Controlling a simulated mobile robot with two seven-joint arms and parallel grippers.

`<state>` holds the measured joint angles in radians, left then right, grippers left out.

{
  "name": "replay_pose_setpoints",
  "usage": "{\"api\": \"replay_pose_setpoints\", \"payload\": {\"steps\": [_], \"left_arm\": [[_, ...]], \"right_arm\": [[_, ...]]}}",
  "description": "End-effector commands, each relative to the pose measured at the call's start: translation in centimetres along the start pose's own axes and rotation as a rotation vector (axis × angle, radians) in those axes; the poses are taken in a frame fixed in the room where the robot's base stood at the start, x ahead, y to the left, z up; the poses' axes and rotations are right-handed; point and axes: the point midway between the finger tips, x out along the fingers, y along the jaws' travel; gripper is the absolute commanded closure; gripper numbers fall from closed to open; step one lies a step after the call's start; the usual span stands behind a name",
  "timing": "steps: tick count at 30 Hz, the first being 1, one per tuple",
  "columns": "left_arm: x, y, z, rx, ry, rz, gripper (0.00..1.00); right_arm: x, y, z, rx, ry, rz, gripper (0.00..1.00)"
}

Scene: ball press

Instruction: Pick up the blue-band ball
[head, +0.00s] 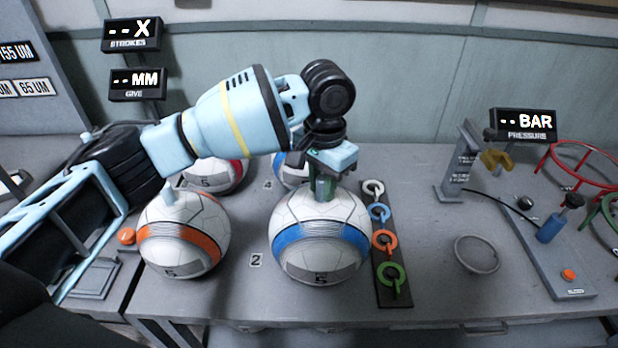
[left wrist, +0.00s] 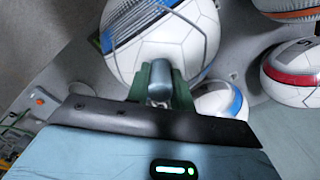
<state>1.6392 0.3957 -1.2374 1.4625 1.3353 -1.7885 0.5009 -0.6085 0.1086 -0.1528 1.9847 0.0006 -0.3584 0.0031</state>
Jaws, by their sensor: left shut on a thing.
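The blue-band ball (head: 320,240) is white with a blue stripe and a "5" on its front. It sits at the front middle of the table in the head view, by the label "2". It also shows in the left wrist view (left wrist: 120,50). My left gripper (head: 323,188) points down on top of this ball. Its green fingers are shut on the grey stem (left wrist: 159,78) at the ball's top. I cannot tell whether the ball is clear of the table. My right gripper is not in view.
An orange-band ball (head: 183,238) stands to the left. A red-band ball (head: 218,174) and another blue-band ball (head: 291,171) are behind, partly hidden by my arm. A dark strip with coloured rings (head: 384,242) lies close right. An empty ring stand (head: 477,254) is farther right, beside the pump (head: 550,230).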

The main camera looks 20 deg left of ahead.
Motion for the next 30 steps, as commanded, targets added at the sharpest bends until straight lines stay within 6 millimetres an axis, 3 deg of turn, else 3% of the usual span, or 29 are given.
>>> {"api": "replay_pose_setpoints", "payload": {"steps": [9,15,21,30], "left_arm": [[-0.8,7.2,-1.3,0.005,0.003,0.002,1.00],[-1.0,10.1,-1.9,0.002,0.002,0.002,1.00],[-1.2,11.2,-2.1,0.000,0.003,0.000,1.00],[-1.2,11.4,-2.1,-0.001,0.002,0.000,1.00]], "right_arm": [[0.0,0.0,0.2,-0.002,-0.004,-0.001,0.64],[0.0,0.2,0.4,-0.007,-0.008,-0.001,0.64],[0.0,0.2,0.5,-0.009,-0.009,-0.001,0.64],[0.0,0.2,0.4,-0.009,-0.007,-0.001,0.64]]}}
